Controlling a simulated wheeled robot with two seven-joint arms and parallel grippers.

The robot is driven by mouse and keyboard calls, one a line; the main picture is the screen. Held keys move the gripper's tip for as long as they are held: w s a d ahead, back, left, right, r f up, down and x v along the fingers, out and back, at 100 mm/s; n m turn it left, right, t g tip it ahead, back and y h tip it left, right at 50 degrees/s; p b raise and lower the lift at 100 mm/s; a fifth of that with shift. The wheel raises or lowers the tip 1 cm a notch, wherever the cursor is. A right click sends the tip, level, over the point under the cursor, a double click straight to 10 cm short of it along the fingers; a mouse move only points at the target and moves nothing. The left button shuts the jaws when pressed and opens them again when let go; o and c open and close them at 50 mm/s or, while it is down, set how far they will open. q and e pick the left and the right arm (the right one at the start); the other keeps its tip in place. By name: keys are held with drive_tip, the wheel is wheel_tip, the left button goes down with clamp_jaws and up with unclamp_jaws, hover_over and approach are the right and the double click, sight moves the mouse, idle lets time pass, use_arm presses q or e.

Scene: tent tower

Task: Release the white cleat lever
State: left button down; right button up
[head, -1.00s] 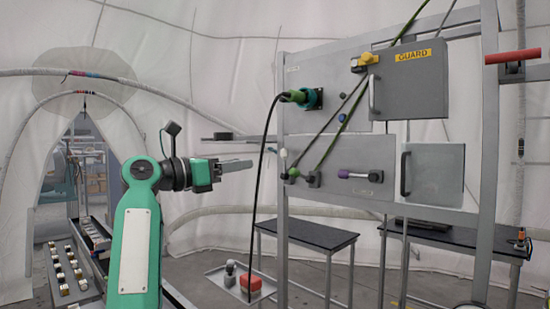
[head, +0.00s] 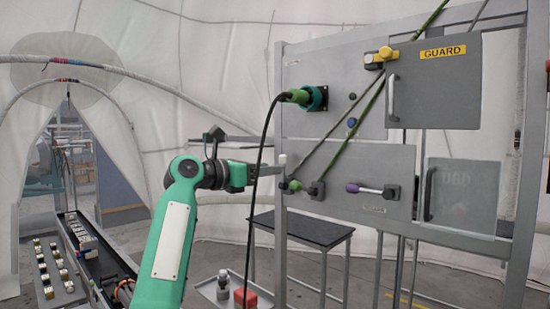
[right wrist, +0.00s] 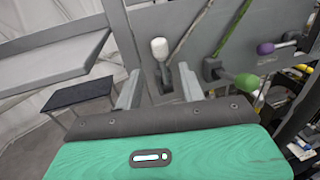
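The white cleat lever (head: 282,160) has a pale rounded knob and stands upright at the left edge of the lower grey panel (head: 340,160). In the right wrist view its white knob (right wrist: 159,48) shows ahead, between the two finger lines. My right gripper (head: 270,171) is just beside the lever, slightly below the knob. Its fingers (right wrist: 160,84) are apart, with nothing gripped. I cannot tell whether the fingertips reach around the lever stem. A green-knobbed lever (head: 294,185) sits just right of it; its knob also shows in the wrist view (right wrist: 248,82). My left gripper is out of view.
A dark rope (head: 335,133) and a green rope (head: 368,105) run up from the cleats. A black cable (head: 257,165) hangs from the green plug (head: 298,96), close to my gripper. A purple-knobbed lever (head: 365,188) is farther right. A dark table (head: 305,228) stands below.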

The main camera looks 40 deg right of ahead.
drive_tip(key=d, duration=0.1)
drive_tip(key=d+p, duration=0.1)
drive_tip(key=d, duration=0.1)
drive_tip(key=shift+s, duration=0.3)
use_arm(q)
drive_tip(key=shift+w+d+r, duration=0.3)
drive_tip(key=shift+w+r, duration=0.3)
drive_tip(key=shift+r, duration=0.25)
use_arm(e)
clamp_jaws()
